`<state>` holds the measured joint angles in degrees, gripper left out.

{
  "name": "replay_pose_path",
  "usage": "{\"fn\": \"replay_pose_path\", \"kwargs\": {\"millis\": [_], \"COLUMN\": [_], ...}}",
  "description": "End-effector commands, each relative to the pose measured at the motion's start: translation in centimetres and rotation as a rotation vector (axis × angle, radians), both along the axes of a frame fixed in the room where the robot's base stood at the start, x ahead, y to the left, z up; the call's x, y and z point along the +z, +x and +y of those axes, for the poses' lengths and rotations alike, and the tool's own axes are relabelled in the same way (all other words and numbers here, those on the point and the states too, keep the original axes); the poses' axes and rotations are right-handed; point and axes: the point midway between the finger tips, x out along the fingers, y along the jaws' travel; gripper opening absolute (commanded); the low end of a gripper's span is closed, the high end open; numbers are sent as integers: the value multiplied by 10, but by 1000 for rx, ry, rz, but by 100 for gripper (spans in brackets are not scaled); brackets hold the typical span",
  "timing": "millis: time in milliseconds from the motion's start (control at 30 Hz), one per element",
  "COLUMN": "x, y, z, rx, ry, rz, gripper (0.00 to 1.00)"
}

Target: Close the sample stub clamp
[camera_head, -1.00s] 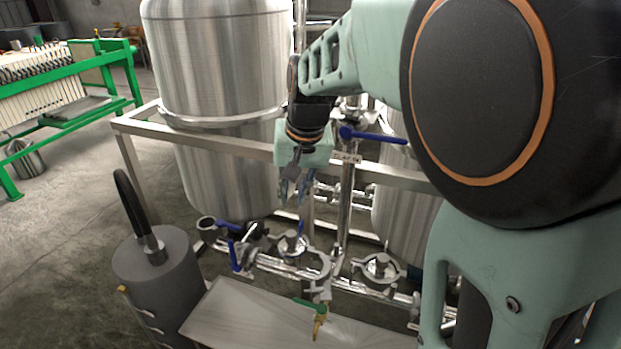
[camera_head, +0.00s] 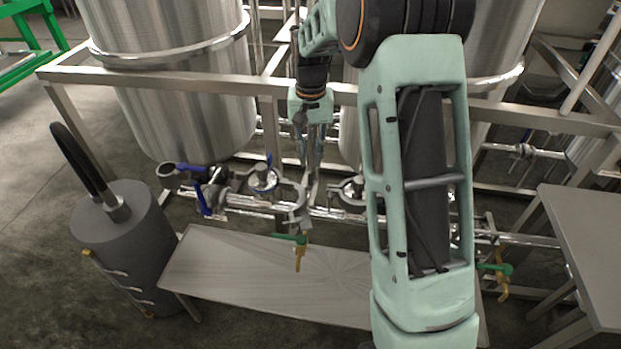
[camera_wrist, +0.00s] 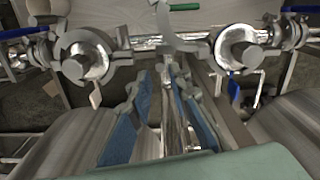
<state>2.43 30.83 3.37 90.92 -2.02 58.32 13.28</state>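The sample stub clamp (camera_head: 295,190) is a grey metal clamp whose curved jaws look spread apart. It sits on the low pipe run, above a green-handled valve (camera_head: 290,238). In the wrist view a curved grey clamp arm (camera_wrist: 166,22) shows at the top centre, beyond the fingertips. My gripper (camera_head: 312,158) points down near the clamp, a little behind and right of it in the head view. Its blue-padded fingers (camera_wrist: 162,95) are apart, with a metal pipe visible between them and nothing held. I cannot tell whether a finger touches the clamp; they look apart.
Capped, clamped ports (camera_head: 262,180) (camera_head: 352,190) stand either side. Blue-handled valves (camera_head: 205,195) lie left. A steel frame rail (camera_head: 200,82) and tanks (camera_head: 165,80) stand behind. A bench (camera_head: 250,265) and grey cylinder (camera_head: 130,245) are in front.

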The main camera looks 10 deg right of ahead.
Motion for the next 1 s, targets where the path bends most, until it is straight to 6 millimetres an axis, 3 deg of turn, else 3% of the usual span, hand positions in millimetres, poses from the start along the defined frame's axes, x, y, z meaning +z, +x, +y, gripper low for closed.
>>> {"fn": "replay_pose_path", "kwargs": {"millis": [200,400,833,1000], "x": [-45,-72,-81,-81], "y": [-1,0,0,0], "z": [0,0,0,0], "rx": [0,0,0,0], "ry": [1,0,0,0], "rz": [4,2,0,0], "gripper": [18,18,18,0]}}
